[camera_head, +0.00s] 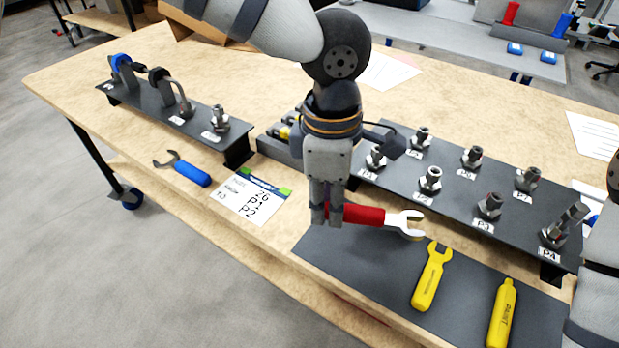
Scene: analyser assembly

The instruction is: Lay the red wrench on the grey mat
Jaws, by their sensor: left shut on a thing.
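The red wrench (362,214) has a red handle and a pale metal open-ended head that points right. My left gripper (328,214) comes down from above and is shut on the end of its red handle. The wrench lies roughly level over the upper left part of the grey mat (345,262); I cannot tell whether it touches the mat.
A dark rack with several fittings (470,205) stands behind the mat. A card (247,197) and a blue wrench (184,169) lie to the left, before a second rack (150,100). The mat's left part is bare, near the table's front edge.

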